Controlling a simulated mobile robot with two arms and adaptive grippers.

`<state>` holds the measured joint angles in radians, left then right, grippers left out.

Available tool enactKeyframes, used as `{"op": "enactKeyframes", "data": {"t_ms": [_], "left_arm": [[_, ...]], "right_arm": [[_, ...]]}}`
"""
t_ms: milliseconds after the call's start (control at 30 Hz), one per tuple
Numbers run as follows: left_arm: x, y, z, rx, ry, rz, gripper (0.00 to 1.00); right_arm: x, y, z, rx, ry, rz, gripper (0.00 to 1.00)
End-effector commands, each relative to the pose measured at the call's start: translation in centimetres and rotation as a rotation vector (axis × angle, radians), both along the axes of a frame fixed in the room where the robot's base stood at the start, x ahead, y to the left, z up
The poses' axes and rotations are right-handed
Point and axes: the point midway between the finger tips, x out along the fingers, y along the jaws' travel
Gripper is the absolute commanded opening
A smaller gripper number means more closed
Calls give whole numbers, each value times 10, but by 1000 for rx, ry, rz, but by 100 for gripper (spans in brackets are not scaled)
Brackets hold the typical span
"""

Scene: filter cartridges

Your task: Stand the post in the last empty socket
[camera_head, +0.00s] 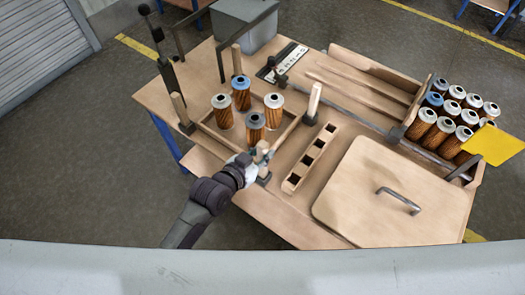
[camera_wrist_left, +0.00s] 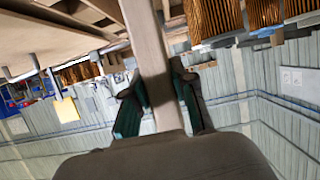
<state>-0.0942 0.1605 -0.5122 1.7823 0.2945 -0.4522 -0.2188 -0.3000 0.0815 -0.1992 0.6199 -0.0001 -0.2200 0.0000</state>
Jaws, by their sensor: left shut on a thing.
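My left gripper (camera_head: 254,166) is shut on a pale wooden post (camera_wrist_left: 148,45) at the near corner of the square wooden frame. In the left wrist view its two green-padded fingers (camera_wrist_left: 160,100) clasp the post from both sides. The post's top (camera_head: 262,146) shows just above the gripper in the head view. A dark socket (camera_head: 265,179) shows beside the gripper; I cannot tell whether the post's foot is in it. Other posts stand upright at the left corner (camera_head: 180,107), far corner (camera_head: 237,60) and right corner (camera_head: 314,99). My right gripper is not in view.
Several filter cartridges (camera_head: 222,112) stand inside the frame, close to my gripper. A wooden block with square holes (camera_head: 311,158) lies to the right, beside a large lid with a handle (camera_head: 385,205). More cartridges (camera_head: 438,133) fill a tray at far right. A grey bin (camera_head: 243,25) stands behind.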

Motion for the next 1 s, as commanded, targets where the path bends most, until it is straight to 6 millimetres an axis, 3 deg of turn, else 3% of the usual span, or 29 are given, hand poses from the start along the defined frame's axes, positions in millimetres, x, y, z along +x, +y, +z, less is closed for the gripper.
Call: {"op": "enactKeyframes", "data": {"t_ms": [867, 900, 1000], "left_arm": [[0, 0, -27, -1, -1, 0, 0], [0, 0, -26, -1, -1, 0, 30], [0, 0, -26, -1, -1, 0, 47]], "right_arm": [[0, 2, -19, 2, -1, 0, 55], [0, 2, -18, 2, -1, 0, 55], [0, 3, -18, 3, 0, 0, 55]]}}
